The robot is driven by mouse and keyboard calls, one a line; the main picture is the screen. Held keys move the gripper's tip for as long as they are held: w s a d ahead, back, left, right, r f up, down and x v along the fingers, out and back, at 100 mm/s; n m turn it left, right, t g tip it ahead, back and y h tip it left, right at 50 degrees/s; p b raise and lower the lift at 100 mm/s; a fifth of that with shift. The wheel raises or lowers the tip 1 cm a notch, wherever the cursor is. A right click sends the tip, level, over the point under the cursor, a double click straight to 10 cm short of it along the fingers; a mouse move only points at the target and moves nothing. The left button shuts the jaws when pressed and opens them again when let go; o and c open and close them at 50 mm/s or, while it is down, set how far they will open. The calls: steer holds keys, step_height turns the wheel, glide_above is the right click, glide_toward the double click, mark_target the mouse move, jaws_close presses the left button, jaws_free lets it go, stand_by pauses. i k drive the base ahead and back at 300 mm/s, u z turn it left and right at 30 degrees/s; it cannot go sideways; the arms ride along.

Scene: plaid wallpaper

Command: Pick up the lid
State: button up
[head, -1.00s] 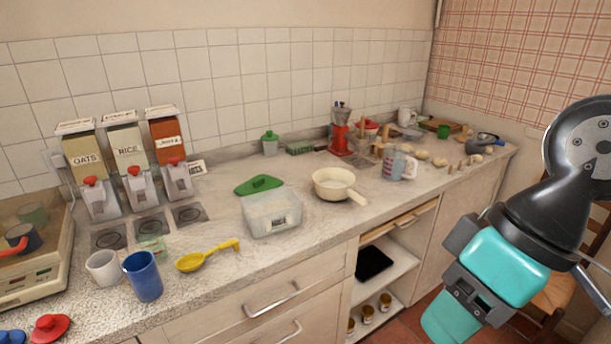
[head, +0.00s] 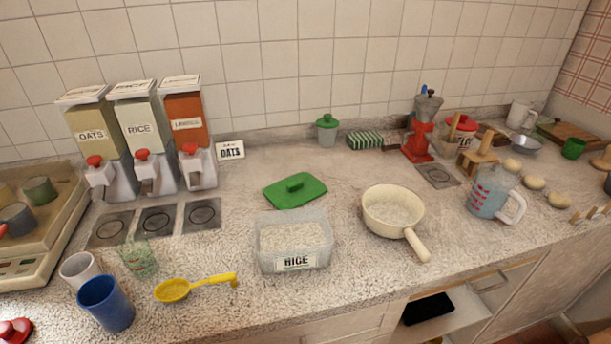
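The lid is fully visible, apart from the container. My gripper is not in this view.
A cream saucepan (head: 393,212) stands right of the lid, its handle toward the front. Dispensers (head: 142,150) stand at the left. A yellow scoop (head: 195,287), blue cup (head: 106,303) and white cup (head: 78,270) are front left. A striped sponge (head: 366,141) lies behind. Counter around the lid is clear.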

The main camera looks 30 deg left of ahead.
mark_target(293, 192)
steer(key=u, duration=0.65)
steer(key=i, duration=0.85)
steer(key=u, duration=0.85)
